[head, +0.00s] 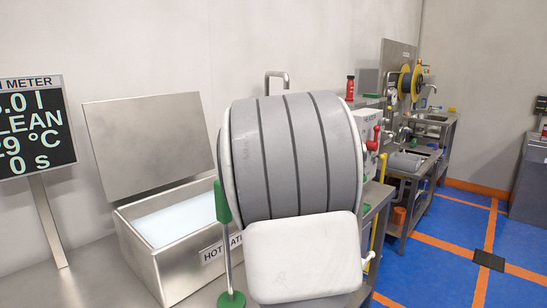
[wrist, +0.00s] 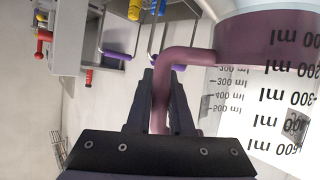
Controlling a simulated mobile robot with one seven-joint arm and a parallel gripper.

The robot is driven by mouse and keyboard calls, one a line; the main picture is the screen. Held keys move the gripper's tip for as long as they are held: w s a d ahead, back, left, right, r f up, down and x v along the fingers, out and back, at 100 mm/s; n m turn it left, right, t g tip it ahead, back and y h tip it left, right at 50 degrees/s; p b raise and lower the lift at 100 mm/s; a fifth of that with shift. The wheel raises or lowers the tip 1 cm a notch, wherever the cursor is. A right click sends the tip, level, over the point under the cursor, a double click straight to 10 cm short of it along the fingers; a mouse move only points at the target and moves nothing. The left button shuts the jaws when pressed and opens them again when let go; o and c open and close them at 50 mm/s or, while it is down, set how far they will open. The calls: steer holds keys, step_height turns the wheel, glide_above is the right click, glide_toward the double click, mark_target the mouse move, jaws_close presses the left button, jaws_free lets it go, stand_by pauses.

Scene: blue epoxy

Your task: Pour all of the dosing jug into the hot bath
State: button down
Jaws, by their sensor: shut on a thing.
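The hot bath (head: 185,250) is an open steel box with a "HOT BATH" label, left of centre in the head view. Its lid stands raised behind it, and pale bluish liquid (head: 180,222) lies inside. In the wrist view my gripper (wrist: 160,92) is shut on the mauve handle of the dosing jug (wrist: 255,88). The jug is translucent white with dark ml marks and a mauve band; its marks appear upside down in this view. I cannot tell its fill level or tilt. My arm hides the gripper and jug in the head view.
A meter screen (head: 35,125) on a post stands left of the bath, reading "CLEAN" and "0 s". A green-handled rod (head: 223,205) stands close to the bath's right front. Steel benches with a red bottle (head: 350,88) and fittings run to the right; blue floor (head: 450,235) shows beyond.

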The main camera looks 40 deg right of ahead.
step_height(320, 180, up, 7)
steer(key=w+a+n+g+h+p, duration=0.1)
steer(key=w+a+n+h+p, duration=0.3)
steer(key=p, duration=1.2)
steer(key=shift+w+a+f+n+h+p, duration=0.1)
steer(key=shift+w+a+n+h+p, duration=0.25)
steer(key=shift+a+n+p, duration=0.95)
steer(key=shift+w+a+r+n+h+p, duration=0.1)
steer(key=shift+w+a+n+h+p, duration=0.25)
steer(key=shift+n+p, duration=1)
steer(key=shift+w+a+f+n+h+p, duration=0.1)
steer(key=shift+w+a+n+h+p, duration=0.45)
steer(key=shift+p, duration=1.4)
steer(key=shift+s+a+y, duration=0.25)
steer(key=shift+s+a, duration=0.05)
steer(key=shift+w+a, duration=0.1)
steer(key=w+a+n+p, duration=0.1)
steer(key=w+a+n+h+p, duration=0.1)
steer(key=a+n+p, duration=0.1)
steer(key=shift+w+a+t, duration=0.15)
steer(key=shift+a+t, duration=0.1)
steer(key=shift+t, duration=0.05)
